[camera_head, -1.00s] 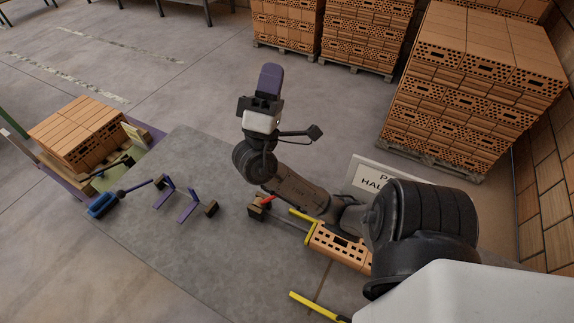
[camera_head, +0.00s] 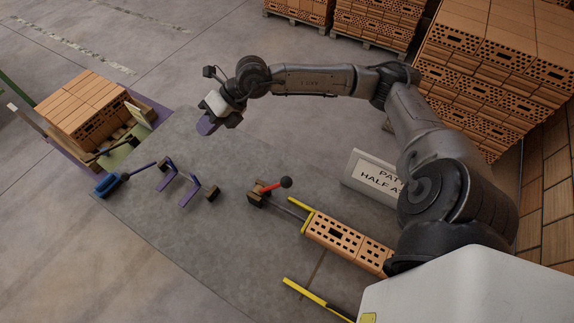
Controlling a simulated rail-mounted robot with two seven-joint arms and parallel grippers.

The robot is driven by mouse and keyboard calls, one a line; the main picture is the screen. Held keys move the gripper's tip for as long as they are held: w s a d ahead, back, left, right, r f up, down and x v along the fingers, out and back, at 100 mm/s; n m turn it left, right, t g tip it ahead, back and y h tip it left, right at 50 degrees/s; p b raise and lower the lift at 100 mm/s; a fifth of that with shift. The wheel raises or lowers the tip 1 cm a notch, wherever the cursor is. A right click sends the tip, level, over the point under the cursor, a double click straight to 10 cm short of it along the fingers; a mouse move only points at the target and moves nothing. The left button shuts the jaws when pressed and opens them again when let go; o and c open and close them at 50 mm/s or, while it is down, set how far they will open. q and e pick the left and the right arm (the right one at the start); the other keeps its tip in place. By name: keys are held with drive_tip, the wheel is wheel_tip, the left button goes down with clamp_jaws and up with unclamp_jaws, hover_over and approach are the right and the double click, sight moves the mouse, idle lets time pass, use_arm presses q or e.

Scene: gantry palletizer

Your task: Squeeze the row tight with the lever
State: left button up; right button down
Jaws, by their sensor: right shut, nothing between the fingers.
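The red lever (camera_head: 272,187) with a black ball knob stands on a dark block on the grey table, leaning up to the right. A rod runs from the block to a yellow pusher bar (camera_head: 307,212) at the left end of the row. The row of orange perforated bricks (camera_head: 337,237) lies on the table. Its right end is hidden behind my right arm. My left gripper is not in view.
A yellow bar (camera_head: 318,299) lies in front of the row. A blue-handled tool (camera_head: 112,183) and purple brackets (camera_head: 178,189) are on the table at left. A brick stack (camera_head: 88,112) stands beyond. A sign (camera_head: 368,172) stands behind the row, with brick pallets farther back.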

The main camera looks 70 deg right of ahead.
sight(281, 181)
drive_tip(key=s+d+f+m+g+h, duration=0.2)
drive_tip(key=s+d+f+m+g, duration=0.1)
drive_tip(key=s+m+g, duration=0.25)
drive_tip(key=s+d+f+m+g+h, duration=0.2)
drive_tip(key=s+d+f+m+g, duration=0.15)
drive_tip(key=s+m, duration=0.3)
drive_tip(key=s+f+m, duration=0.1)
drive_tip(key=f, duration=0.2)
drive_tip(key=s+a+f+p, duration=0.1)
drive_tip(key=f, duration=0.3)
drive_tip(key=s+a+f+m, duration=0.1)
drive_tip(key=f, duration=0.2)
drive_tip(key=shift+s+a+f+m+g, duration=0.15)
drive_tip(key=shift+s+m+g, duration=0.15)
drive_tip(key=shift+g, duration=0.1)
drive_tip(key=shift+s+f+h+p, duration=0.3)
drive_tip(key=shift+s+f+p, duration=0.1)
drive_tip(key=shift+f, duration=0.35)
drive_tip(key=shift+f, duration=0.1)
